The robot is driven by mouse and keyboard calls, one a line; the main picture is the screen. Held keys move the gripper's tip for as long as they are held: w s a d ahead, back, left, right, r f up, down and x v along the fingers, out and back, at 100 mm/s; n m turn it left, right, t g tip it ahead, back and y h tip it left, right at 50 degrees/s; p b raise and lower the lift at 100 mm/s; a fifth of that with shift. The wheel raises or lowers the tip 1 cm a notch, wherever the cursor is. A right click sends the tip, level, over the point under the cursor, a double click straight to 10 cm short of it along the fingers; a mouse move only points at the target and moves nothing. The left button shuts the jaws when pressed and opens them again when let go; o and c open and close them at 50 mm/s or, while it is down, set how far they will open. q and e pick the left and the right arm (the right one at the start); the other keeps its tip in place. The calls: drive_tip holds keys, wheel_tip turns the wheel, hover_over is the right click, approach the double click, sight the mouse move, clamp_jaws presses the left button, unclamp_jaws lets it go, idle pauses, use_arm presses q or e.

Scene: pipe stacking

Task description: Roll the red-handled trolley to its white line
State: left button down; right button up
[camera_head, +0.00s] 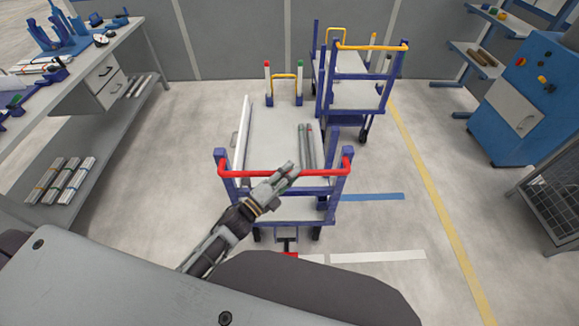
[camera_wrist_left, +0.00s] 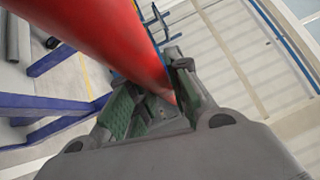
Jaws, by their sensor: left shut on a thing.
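The red-handled trolley (camera_head: 270,206) stands straight ahead in the head view, with a blue frame and a grey deck. Its red handle (camera_head: 235,174) runs across the near end; it also shows large in the left wrist view (camera_wrist_left: 105,30). My left gripper (camera_head: 289,170) is shut on the red handle near its middle; its fingers show around the bar in the left wrist view (camera_wrist_left: 155,95). The white line (camera_head: 378,256) lies on the floor to the right of the trolley's near end. Part of it is hidden behind the trolley and my body. My right gripper is not in view.
Grey pipes (camera_head: 305,147) lie on the trolley deck. A yellow-handled trolley (camera_head: 357,95) stands just beyond. A blue line (camera_head: 372,197) and a long yellow line (camera_head: 430,190) mark the floor. A workbench (camera_head: 115,85) is left, a blue cabinet (camera_head: 525,100) right.

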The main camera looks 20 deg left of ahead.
use_arm(q)
drive_tip(key=shift+s+d+f, duration=0.1)
drive_tip(key=shift+s+d, duration=0.05)
drive_tip(key=shift+s, duration=0.3)
drive_tip(key=shift+s+d+f, duration=0.1)
drive_tip(key=shift+s, duration=0.35)
drive_tip(key=c, duration=1.6)
unclamp_jaws()
drive_tip(key=shift+o, duration=1.4)
drive_tip(key=shift+s+r, duration=0.15)
drive_tip(key=shift+s, duration=0.05)
drive_tip(key=shift+w, duration=0.1)
drive_tip(key=v, duration=1.2)
